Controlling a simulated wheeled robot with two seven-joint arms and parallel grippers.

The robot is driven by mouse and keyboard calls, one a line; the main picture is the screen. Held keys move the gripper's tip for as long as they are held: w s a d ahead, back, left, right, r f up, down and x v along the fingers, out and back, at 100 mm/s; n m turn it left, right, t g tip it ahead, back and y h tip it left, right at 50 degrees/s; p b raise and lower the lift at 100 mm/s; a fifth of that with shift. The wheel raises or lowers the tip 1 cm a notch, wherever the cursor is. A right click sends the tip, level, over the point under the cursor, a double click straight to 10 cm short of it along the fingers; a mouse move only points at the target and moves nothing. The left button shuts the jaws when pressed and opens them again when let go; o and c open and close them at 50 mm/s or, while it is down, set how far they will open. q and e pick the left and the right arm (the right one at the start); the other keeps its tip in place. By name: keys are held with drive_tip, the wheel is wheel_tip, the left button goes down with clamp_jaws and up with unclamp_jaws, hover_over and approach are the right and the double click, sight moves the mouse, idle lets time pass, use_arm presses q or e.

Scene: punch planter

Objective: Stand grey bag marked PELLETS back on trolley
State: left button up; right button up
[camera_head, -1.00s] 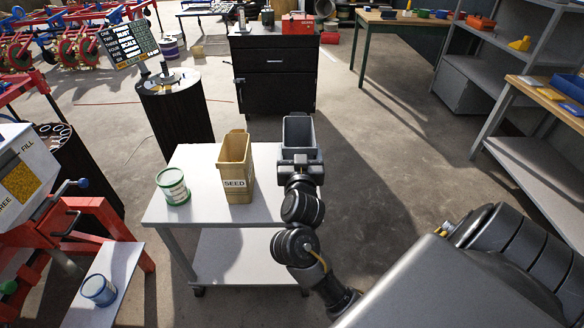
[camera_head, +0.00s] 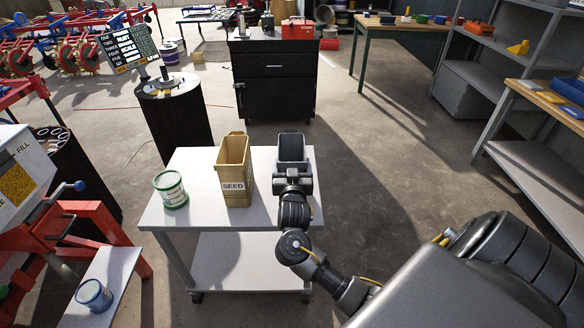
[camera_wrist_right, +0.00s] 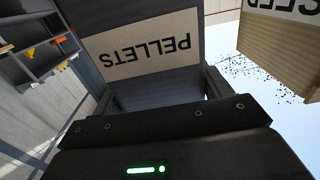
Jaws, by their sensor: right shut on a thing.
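The grey bag marked PELLETS (camera_head: 291,147) is an open-topped dark grey bag, upright at the right end of the white trolley (camera_head: 263,209). My right gripper (camera_head: 292,179) is shut on its near side. In the right wrist view the bag's PELLETS label (camera_wrist_right: 146,44) fills the space in front of my right gripper (camera_wrist_right: 160,112). I cannot tell whether the bag's base touches the trolley top, as the gripper and arm hide it. My left gripper is not in view.
A tan SEED bag (camera_head: 234,172) stands just left of the grey bag; its lower part also shows in the wrist view (camera_wrist_right: 280,45). A white and green tub (camera_head: 171,190) stands at the trolley's left. A red stand (camera_head: 105,225) is further left. Floor to the right is clear.

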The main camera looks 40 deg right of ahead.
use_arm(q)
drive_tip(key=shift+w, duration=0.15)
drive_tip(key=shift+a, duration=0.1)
use_arm(e)
drive_tip(key=shift+f, duration=0.2)
drive_tip(key=o, duration=2)
drive_tip(key=shift+o, duration=0.2)
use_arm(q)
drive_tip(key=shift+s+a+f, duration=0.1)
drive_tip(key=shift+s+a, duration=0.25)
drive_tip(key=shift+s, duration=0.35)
use_arm(e)
drive_tip(key=v, duration=1.2)
drive_tip(key=shift+r, duration=0.15)
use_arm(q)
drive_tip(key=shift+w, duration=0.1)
